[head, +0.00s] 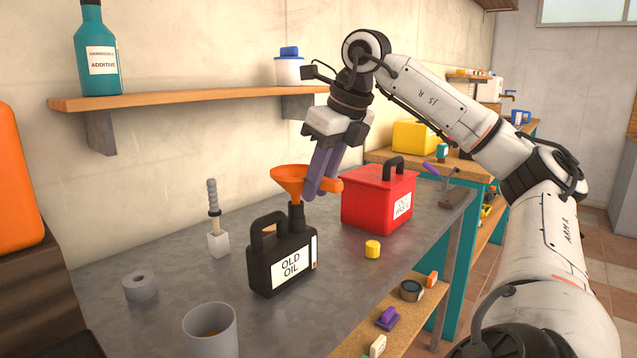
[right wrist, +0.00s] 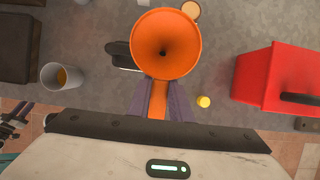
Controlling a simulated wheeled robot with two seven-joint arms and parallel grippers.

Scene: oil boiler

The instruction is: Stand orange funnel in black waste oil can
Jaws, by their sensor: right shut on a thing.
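My right gripper (head: 316,188) is shut on the funnel's handle, just right of the bowl. In the right wrist view the funnel (right wrist: 166,42) is seen from above, its handle between the two purple fingers (right wrist: 158,100). The can (right wrist: 118,55) is mostly hidden under it there.
A red box (head: 378,200) stands right of the can, with a small yellow cap (head: 372,249) between. A grey cup (head: 211,330), a grey ring (head: 140,287) and a brush-like tool (head: 216,230) stand to the left. A wooden shelf (head: 200,98) hangs above.

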